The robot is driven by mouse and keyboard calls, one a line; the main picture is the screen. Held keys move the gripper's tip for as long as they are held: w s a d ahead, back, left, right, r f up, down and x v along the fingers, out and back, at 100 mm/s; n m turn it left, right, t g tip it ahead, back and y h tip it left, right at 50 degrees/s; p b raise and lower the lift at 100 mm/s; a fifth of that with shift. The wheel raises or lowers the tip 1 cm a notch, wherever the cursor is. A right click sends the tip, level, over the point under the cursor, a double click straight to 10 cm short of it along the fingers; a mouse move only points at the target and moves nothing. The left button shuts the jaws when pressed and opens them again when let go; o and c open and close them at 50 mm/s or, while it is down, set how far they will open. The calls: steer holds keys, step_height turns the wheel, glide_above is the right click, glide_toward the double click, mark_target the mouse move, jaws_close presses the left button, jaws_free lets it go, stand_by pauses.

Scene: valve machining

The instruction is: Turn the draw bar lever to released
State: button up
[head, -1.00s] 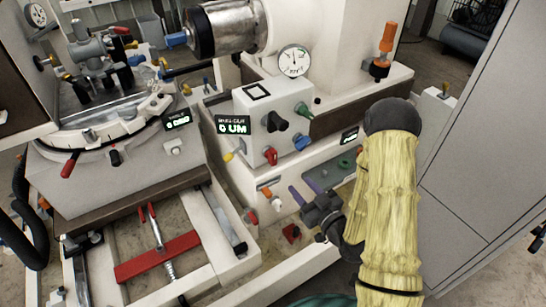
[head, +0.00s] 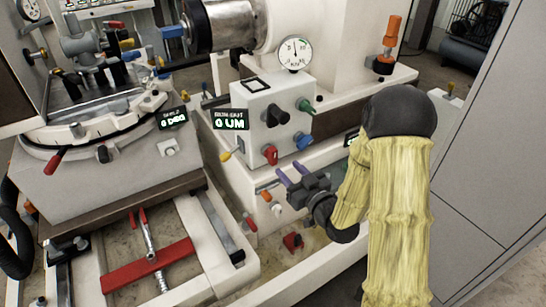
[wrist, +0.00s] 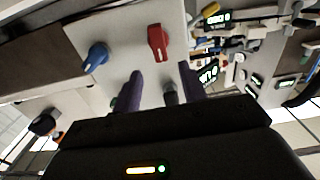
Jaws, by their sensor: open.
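My gripper (head: 292,171) has two purple fingers, spread apart with nothing between them. It is in front of and below the white control box (head: 250,110). In the wrist view the red knob (wrist: 158,42) shows beyond the gap between the fingertips (wrist: 160,75), and the blue knob (wrist: 95,57) is to the left.
A dial gauge (head: 295,53) stands above the box. An orange-handled lever (head: 391,35) is behind at the right. Orange and white controls (head: 270,200) sit low on the machine base. A grey cabinet (head: 480,150) bounds the right side.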

mark_target(275, 155)
steer(key=x, duration=0.9)
steer(key=shift+w+a+p, duration=0.2)
steer(key=shift+p, duration=0.1)
steer(key=shift+c, duration=0.2)
steer(key=c, duration=0.7)
